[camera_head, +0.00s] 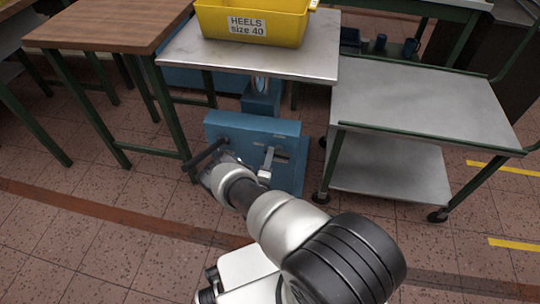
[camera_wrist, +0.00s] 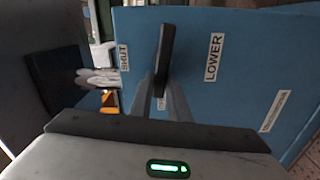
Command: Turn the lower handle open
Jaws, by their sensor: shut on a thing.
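The blue panel (camera_head: 250,128) stands low on the floor under the steel table's front edge. In the wrist view, the blue panel (camera_wrist: 250,50) has labels reading SHUT (camera_wrist: 124,54) and LOWER (camera_wrist: 214,57), another small label partly hidden by my fingers, and one unreadable label to the right. A dark handle bar (camera_wrist: 166,45) stands out beside the LOWER label. My gripper (camera_wrist: 160,90) is shut on this lower handle, its fingers either side of the bar. In the head view, my gripper (camera_head: 211,174) is at the panel's left, near a dark bar (camera_head: 207,153), its fingers hard to make out.
A light grey lever (camera_head: 267,165) is on the panel right of my gripper. A steel table (camera_head: 250,60) carrying a yellow HEELS bin (camera_head: 250,20) is above. A wooden table (camera_head: 110,25) is left, a grey cart (camera_head: 420,105) right. The floor in front is clear.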

